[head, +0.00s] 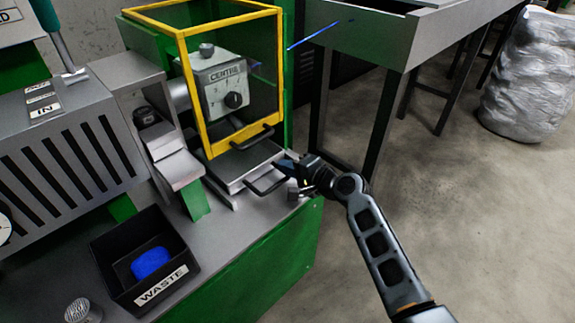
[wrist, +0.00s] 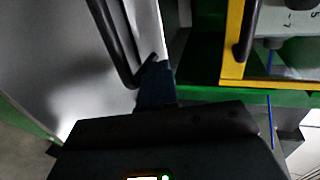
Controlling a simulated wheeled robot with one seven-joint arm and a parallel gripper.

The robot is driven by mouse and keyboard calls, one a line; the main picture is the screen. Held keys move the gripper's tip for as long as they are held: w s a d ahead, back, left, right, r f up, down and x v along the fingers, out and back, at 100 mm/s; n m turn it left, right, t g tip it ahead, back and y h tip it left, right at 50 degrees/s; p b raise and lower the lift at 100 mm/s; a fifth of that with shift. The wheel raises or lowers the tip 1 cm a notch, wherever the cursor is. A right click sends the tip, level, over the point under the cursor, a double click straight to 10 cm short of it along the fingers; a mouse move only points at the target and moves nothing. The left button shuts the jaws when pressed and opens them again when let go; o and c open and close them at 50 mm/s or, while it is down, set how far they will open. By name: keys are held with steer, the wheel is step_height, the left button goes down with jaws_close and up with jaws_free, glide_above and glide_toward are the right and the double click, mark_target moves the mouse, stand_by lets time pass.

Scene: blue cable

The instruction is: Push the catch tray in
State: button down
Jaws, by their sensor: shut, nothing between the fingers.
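The catch tray (head: 240,162) is a shallow grey metal tray below the yellow-framed guard, sticking out toward the front. Its black bar handle (head: 262,188) is on the front edge. My gripper (head: 287,167) is shut and empty, at the right end of this handle. In the wrist view, the blue fingertips (wrist: 156,84) are right by the bent end of the black handle (wrist: 122,58); I cannot tell whether they touch it. The pale tray surface (wrist: 147,22) shows beyond the handle.
The guard (head: 230,137) has its own black handle just above the tray. A black WASTE bin (head: 124,290) holding a blue lump stands at lower left. A blue cable (head: 318,36) runs right to a grey trough (head: 385,35).

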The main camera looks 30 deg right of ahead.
steer(key=shift+v, duration=0.85)
steer(key=shift+s+d, duration=0.1)
steer(key=shift+s, duration=0.2)
steer(key=v, duration=0.8)
steer(key=shift+p, duration=0.45)
steer(key=shift+s, duration=0.1)
steer(key=s+a+f+n+h+p, duration=0.1)
steer(key=s+a+n+h, duration=0.1)
steer(key=s, duration=1)
steer(key=s+a+f+n+h+p, duration=0.1)
steer(key=s+a+n+h+p, duration=0.15)
steer(key=s, duration=0.85)
steer(key=s+a+r+n+t+p, duration=0.1)
steer(key=s+a+r+n+p, duration=0.1)
steer(key=s+r+n, duration=0.8)
steer(key=s+r, duration=0.8)
steer(key=s, duration=0.1)
steer(key=shift+s+a+r, duration=0.2)
steer(key=shift+a+r, duration=0.05)
steer(key=shift+r, duration=0.05)
